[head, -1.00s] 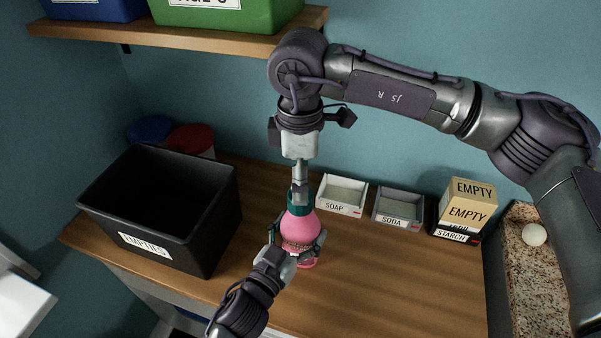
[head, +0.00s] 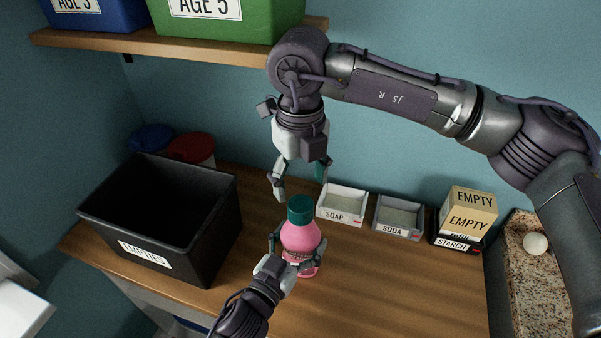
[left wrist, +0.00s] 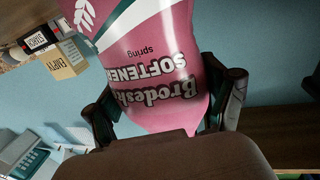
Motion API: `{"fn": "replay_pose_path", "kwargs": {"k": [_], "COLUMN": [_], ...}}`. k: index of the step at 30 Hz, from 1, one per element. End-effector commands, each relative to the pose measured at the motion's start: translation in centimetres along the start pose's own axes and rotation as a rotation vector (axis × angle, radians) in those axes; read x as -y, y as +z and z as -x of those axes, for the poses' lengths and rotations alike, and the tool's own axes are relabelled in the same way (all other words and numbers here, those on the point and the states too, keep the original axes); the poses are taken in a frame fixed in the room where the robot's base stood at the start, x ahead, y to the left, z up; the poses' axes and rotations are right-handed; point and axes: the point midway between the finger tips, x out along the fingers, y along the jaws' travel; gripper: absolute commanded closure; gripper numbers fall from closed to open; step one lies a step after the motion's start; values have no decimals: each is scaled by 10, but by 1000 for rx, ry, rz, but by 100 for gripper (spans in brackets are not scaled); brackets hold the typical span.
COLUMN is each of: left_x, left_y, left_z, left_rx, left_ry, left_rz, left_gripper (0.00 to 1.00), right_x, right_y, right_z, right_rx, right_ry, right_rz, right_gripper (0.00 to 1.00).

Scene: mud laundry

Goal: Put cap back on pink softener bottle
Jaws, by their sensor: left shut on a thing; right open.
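The pink softener bottle (head: 300,241) stands upright on the wooden counter in the head view. Its teal cap (head: 300,208) sits on the bottle's top. My left gripper (head: 297,256) is shut around the bottle's lower body from the front. In the left wrist view the bottle's label (left wrist: 150,72) shows between the left fingers, upside down. My right gripper (head: 298,186) is open and empty just above the cap, with its fingers pointing down, apart from it. Whether the cap is fully seated cannot be told.
A black EMPTIES bin (head: 160,215) stands left of the bottle. A SOAP tray (head: 341,213), a SODA tray (head: 399,228) and stacked EMPTY boxes (head: 468,212) stand to the right. A shelf (head: 200,46) with bins hangs above. The counter's right front is clear.

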Motion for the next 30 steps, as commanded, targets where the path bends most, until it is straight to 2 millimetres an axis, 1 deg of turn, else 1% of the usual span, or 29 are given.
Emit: {"fn": "replay_pose_path", "kwargs": {"k": [1, 3, 12, 15, 18, 21, 24, 30], "left_x": [0, 0, 0, 0, 0, 0, 0, 0], "left_y": [0, 0, 0, 0, 0, 0, 0, 0], "left_z": [0, 0, 0, 0, 0, 0, 0, 0], "left_rx": [-1, -1, -1, -1, -1, -1, -1, -1], "left_ry": [0, 0, 0, 0, 0, 0, 0, 0], "left_rz": [0, 0, 0, 0, 0, 0, 0, 0], "left_gripper": [100, 100, 100, 100, 100, 100, 100, 100], "right_x": [0, 0, 0, 0, 0, 0, 0, 0], "right_y": [0, 0, 0, 0, 0, 0, 0, 0], "right_z": [1, 2, 8, 9, 10, 11, 12, 12], "right_rx": [0, 0, 2, 2, 2, 2, 2, 2], "right_ry": [0, 1, 2, 2, 2, 2, 2, 3], "right_rz": [108, 269, 953, 1152, 1312, 1424, 1489, 1520], "right_gripper": [29, 29, 29, 29, 29, 29, 29, 29]}}
